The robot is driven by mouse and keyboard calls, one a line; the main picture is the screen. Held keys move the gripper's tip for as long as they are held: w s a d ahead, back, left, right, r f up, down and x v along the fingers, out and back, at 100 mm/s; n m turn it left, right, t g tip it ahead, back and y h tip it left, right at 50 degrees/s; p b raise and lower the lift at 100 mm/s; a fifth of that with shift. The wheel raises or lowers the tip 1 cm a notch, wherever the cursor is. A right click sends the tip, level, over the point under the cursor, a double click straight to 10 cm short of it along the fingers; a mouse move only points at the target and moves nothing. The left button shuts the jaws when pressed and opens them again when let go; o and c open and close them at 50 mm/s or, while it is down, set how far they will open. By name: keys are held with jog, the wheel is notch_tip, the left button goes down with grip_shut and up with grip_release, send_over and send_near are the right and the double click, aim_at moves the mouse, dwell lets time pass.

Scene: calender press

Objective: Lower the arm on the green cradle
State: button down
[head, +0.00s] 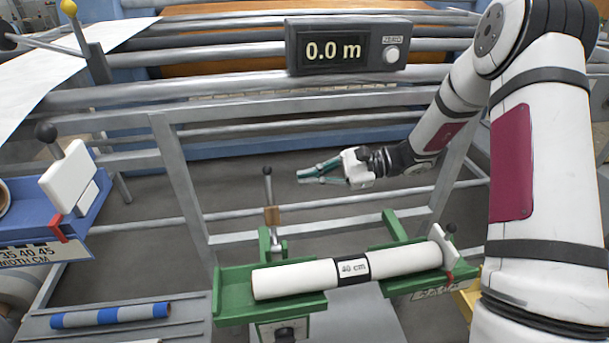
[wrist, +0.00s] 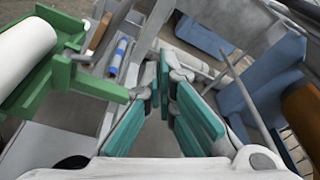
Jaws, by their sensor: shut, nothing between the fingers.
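The green cradle (head: 238,297) holds a white roll (head: 300,279) with a dark "40 cm" band. A white plate with a black knob (head: 439,240) and red tab sits at the right end. My gripper (head: 300,176) has teal fingers, is shut and empty, and hangs above and behind the cradle, right of the upright arm and apart from it. The wrist view shows the fingers (wrist: 164,80) and the cradle (wrist: 40,88) at left.
A blue cradle (head: 85,225) with a white plate and knob is at the left. A blue-and-grey striped roll (head: 110,315) lies on a grey tray below it. Machine rails (head: 330,110) run behind, under a "0.0 m" display (head: 345,48).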

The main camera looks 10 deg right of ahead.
aim_at(272, 209)
jog(key=s+a+r, duration=0.1)
jog(key=a+r, duration=0.1)
jog(key=a, duration=0.4)
jog(key=shift+a+p, duration=0.4)
jog(key=shift+p, duration=0.05)
jog(key=shift+s+r, duration=0.1)
jog(key=shift+s, duration=0.05)
